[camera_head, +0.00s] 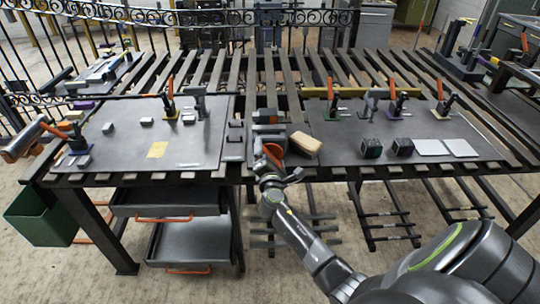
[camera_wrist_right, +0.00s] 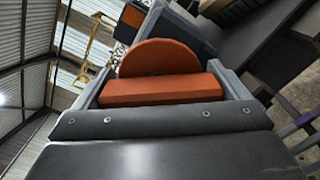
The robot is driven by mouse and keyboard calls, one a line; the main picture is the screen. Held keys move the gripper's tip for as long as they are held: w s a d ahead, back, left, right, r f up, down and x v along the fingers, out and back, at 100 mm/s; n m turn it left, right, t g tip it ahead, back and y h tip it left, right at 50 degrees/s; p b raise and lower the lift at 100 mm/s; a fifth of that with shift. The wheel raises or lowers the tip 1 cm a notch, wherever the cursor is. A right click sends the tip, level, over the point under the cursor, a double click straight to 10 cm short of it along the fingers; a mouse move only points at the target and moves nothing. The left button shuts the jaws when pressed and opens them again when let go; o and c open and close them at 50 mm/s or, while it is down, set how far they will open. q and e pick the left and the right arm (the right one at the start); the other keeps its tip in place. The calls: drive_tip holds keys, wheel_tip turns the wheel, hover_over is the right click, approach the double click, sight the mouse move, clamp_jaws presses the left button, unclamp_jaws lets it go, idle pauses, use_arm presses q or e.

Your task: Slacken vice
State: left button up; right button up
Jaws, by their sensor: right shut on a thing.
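The vice (camera_head: 268,128) stands at the front edge of the table, near the middle, with a dark grey body and orange parts. An orange handle with a round disc faces me at its front (camera_head: 272,152); it also shows in the right wrist view as an orange disc and bar (camera_wrist_right: 162,88). My right gripper (camera_head: 271,168) is shut on this orange handle, with a grey finger on either side of the bar in the wrist view. The jaw gap of the vice cannot be made out. My left gripper is not in view.
A tan block (camera_head: 305,143) lies just right of the vice. Two dark cubes (camera_head: 387,149) and pale plates (camera_head: 446,147) lie farther right. A yellow note (camera_head: 157,149) and small grey blocks lie on the left mat. Upright clamps stand behind. Drawers (camera_head: 192,243) hang below.

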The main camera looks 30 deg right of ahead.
drive_tip(key=o, duration=0.6)
drive_tip(key=shift+w+r, duration=0.1)
drive_tip(key=shift+r, duration=0.25)
drive_tip(key=shift+d+f, duration=0.1)
drive_tip(key=shift+f, duration=0.1)
drive_tip(key=shift+s+a+f, duration=0.15)
drive_tip(key=shift+s+a, duration=0.05)
drive_tip(key=b+v, duration=0.2)
drive_tip(key=v, duration=1.4)
drive_tip(key=shift+s+a, duration=0.1)
drive_tip(key=shift+s, duration=0.3)
